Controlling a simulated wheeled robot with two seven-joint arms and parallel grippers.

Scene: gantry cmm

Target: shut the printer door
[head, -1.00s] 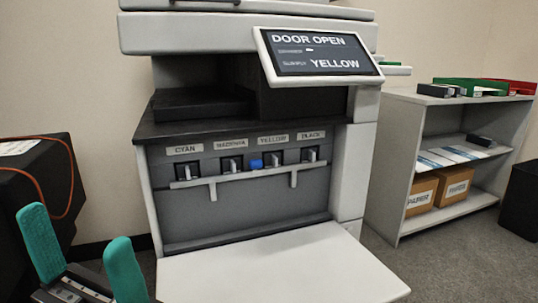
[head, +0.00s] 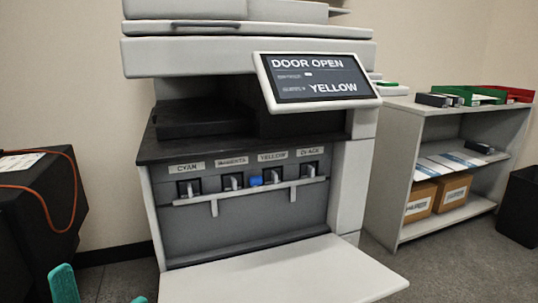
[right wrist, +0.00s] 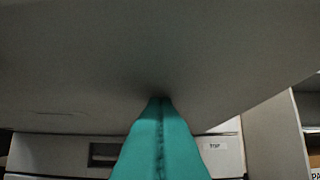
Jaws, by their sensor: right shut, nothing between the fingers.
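The printer door (head: 285,275) is a pale panel folded down and out from the front of the grey printer (head: 250,58). The bay behind it shows cartridge slots and a locking bar (head: 250,190) with a blue tab. The printer screen (head: 312,78) reads DOOR OPEN and YELLOW. In the right wrist view, my right gripper (right wrist: 160,102) is shut and empty, its teal fingertips at the door's underside (right wrist: 120,55); I cannot tell if they touch. My left gripper (head: 101,292) is open and empty, only its teal fingertips showing, left of the door.
A grey shelf (head: 415,165) with paper boxes (head: 435,194) and trays stands to the right. A black case with an orange cable (head: 40,210) is at the left. In the right wrist view, a drawer front with a dark handle recess (right wrist: 103,154) lies behind the fingers.

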